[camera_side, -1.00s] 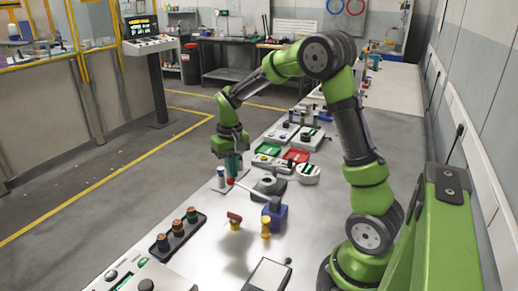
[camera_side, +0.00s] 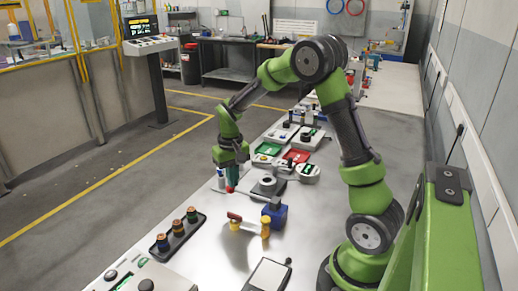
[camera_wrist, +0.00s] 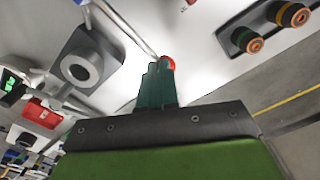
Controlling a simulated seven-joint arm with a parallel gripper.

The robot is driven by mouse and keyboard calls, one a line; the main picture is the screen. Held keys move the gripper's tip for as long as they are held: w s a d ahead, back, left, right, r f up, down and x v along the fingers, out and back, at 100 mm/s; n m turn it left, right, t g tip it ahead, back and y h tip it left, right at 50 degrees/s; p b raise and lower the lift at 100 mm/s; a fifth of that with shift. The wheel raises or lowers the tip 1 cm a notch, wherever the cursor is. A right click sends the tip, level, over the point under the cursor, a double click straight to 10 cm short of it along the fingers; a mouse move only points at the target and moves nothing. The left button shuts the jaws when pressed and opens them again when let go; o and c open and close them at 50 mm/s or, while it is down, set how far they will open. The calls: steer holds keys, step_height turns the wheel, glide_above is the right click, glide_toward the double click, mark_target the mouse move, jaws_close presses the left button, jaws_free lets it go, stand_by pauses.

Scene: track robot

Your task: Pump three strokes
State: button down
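The pump appears to be the blue block (camera_side: 274,215) on the bench in the side view. Its thin pale lever (camera_wrist: 128,30) crosses the top of the wrist view and ends in a red knob (camera_wrist: 168,63). The red knob (camera_side: 230,188) also shows in the side view, just under my fingertips. My gripper (camera_side: 232,178) points down with its dark green fingers close together. In the wrist view, my gripper (camera_wrist: 158,68) overlaps the knob and seems to touch it. I cannot tell whether the knob is clasped. Part of the knob is hidden by the fingers.
A grey block with a round ring (camera_side: 267,183) stands close to the right of my gripper. A dark tray with several coloured knobs (camera_side: 178,232) lies in front. A red-topped peg (camera_side: 235,217) and a yellow peg (camera_side: 265,228) stand nearby. Green and red trays (camera_side: 296,155) lie behind.

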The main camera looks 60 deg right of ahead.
step_height(320, 180, up, 10)
stand_by(1.0)
steer(key=shift+r, duration=0.15)
stand_by(0.3)
steer(key=shift+f, duration=1.65)
steer(key=shift+f, duration=0.1)
stand_by(1.5)
steer(key=shift+f, duration=3.55)
step_height(320, 180, up, 10)
steer(key=shift+r, duration=0.2)
